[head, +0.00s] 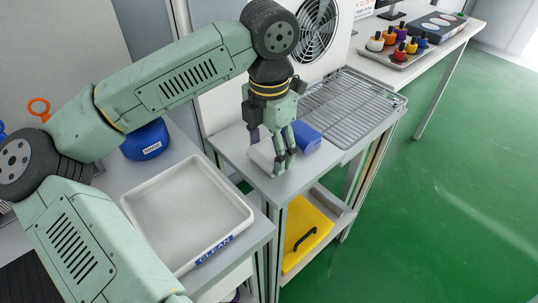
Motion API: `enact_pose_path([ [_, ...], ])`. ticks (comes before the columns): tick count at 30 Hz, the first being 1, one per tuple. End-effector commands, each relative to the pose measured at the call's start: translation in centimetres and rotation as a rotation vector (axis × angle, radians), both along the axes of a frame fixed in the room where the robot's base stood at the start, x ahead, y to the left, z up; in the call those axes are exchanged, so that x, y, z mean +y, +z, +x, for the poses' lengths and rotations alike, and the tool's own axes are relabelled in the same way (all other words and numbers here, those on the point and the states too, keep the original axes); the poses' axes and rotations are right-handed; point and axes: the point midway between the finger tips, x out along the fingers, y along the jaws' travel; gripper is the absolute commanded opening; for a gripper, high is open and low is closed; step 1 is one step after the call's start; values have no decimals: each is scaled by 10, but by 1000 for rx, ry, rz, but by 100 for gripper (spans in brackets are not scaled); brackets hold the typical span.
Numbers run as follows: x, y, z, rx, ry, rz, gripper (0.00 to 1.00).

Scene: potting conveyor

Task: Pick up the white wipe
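A white item that looks like the wipe (262,155) lies on the grey table top, partly hidden behind my gripper. My gripper (284,164) points down over the table, just right of the white item, with its fingertips low near the surface. The fingers look close together from this angle. Whether they touch or hold the wipe cannot be made out.
A blue object (306,137) lies just right of my gripper. A wire rack (352,105) stands beyond it. A white tray labelled CLEAN (150,186) is at the left. A yellow item (302,232) sits on the lower shelf. Several small bottles (399,54) stand on the far table.

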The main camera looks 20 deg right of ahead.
Motion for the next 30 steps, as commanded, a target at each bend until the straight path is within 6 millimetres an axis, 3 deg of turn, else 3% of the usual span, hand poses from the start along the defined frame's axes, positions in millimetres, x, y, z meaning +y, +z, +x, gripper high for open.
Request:
enact_pose_path([
  [9, 0, 0, 0, 0, 0, 0, 39],
  [20, 0, 4, 0, -1, 1, 0, 38],
  [28, 0, 34, 1, -4, 2, 0, 38],
  [30, 6, 34, -13, -3, -2, 1, 38],
])
